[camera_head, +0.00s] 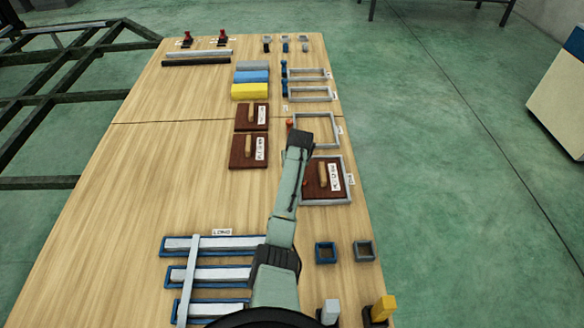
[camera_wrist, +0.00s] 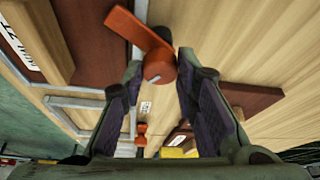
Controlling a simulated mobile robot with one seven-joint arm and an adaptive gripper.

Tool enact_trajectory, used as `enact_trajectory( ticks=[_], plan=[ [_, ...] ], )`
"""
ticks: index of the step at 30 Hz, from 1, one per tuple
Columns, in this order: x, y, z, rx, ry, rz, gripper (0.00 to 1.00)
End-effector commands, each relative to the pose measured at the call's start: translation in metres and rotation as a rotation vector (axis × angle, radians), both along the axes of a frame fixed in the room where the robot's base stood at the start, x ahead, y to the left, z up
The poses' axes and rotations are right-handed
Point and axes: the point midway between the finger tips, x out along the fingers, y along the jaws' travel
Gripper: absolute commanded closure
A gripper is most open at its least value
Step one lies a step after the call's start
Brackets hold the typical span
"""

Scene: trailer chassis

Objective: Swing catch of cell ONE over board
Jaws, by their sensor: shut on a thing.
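The orange catch (camera_wrist: 150,38) shows in the wrist view as a flat bar with a round hub. My gripper (camera_wrist: 162,74) is shut on it at the hub, one finger on each side. The bar points up and left from the hub, towards the dark brown board (camera_wrist: 84,22) with its wooden handle. In this view the bar overlaps the board's edge; I cannot tell if it lies above it. In the head view the board (camera_head: 313,188) lies inside the grey frame of the cell (camera_head: 330,202) nearest me. My arm hides most of the catch and the fingertips there.
An empty grey frame (camera_head: 336,131) with an orange catch (camera_head: 289,125) lies just beyond. Two loose brown boards (camera_head: 240,153) (camera_head: 243,117) lie to the left. Blue-edged trays (camera_head: 212,274) with grey bars are nearer. Bare tabletop (camera_head: 150,180) spreads on the left.

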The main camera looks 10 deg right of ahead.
Motion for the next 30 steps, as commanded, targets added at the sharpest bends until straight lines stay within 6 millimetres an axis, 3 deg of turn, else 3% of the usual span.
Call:
enact_trajectory(
  ticks=[15,30],
  plan=[
    [0.0012,-0.0033,-0.0015,-0.001,-0.001,0.443,1.0],
    [0.0016,-0.0035,0.0001,-0.002,0.0,0.623,1.0]
  ],
)
